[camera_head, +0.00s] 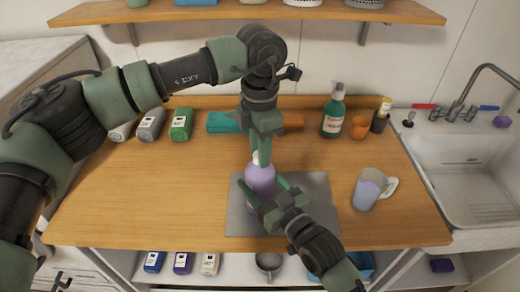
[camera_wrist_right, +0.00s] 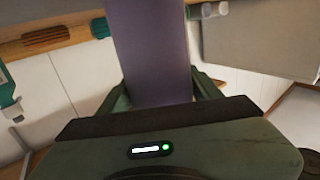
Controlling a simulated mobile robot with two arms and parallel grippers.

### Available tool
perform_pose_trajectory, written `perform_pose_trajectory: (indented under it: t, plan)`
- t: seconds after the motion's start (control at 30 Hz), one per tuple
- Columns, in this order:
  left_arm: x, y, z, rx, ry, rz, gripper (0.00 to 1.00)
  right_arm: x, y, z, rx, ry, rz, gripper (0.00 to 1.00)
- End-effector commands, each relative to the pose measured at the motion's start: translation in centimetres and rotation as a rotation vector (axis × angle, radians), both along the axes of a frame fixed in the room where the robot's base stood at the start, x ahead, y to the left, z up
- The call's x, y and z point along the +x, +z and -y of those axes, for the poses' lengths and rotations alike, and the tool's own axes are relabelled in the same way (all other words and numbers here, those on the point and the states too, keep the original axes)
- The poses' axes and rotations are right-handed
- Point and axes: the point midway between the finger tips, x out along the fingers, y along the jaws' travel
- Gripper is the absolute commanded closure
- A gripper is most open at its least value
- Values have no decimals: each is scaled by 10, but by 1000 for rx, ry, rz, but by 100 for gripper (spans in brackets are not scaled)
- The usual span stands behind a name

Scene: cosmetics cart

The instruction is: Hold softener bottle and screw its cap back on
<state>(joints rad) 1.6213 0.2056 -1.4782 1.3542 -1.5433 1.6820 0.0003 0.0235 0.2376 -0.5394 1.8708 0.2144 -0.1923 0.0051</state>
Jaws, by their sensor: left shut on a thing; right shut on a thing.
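The purple softener bottle (camera_head: 262,180) stands upright on the grey mat (camera_head: 320,190) on the wooden counter. My right gripper (camera_head: 272,195) is shut around its body from the front right. In the right wrist view the purple bottle (camera_wrist_right: 150,50) fills the space between the fingers of my right gripper (camera_wrist_right: 160,95). My left gripper (camera_head: 262,148) points down from above and is shut at the bottle's top. A small piece of white cap (camera_head: 256,157) shows between its fingers; most of it is hidden. I cannot tell how far the cap sits on the neck.
A measuring cup with purple liquid (camera_head: 368,190) stands right of the mat. A green pump bottle (camera_head: 333,112), orange cups (camera_head: 360,127) and folded cloths (camera_head: 228,122) are along the back. A sink (camera_head: 465,180) is at right.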

Motion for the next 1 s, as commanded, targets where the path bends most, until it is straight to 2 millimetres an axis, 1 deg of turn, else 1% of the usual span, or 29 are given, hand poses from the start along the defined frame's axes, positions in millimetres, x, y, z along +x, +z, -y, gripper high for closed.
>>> perform_pose_trajectory:
  t: [0.03,0.1,0.2,0.23,0.37,0.4,0.47,0.8,0.87,1.0]
  plan:
    - [1,0,-1,2,-112,1,100,0,0,1,0,-1,-1,100]
    - [1,0,-1,2,-270,1,100,0,0,1,0,-1,-1,100]
    - [1,0,-1,2,-451,1,100,0,0,1,1,-1,-1,100]
    - [1,0,-1,2,-493,1,100,0,0,1,1,-1,-1,100]
    - [1,0,-1,2,-478,2,100,0,0,1,0,-1,0,100]
    - [1,0,-1,2,-477,2,67,0,0,1,0,-1,0,100]
    - [1,0,-1,2,-477,2,51,0,0,1,0,-1,0,100]
    - [1,1,0,0,-476,2,51,0,0,0,-1,-1,-1,100]
    - [1,4,0,1,-476,3,51,0,0,0,-1,0,-1,100]
    - [1,20,0,1,-476,5,51,0,0,0,-1,0,-1,100]
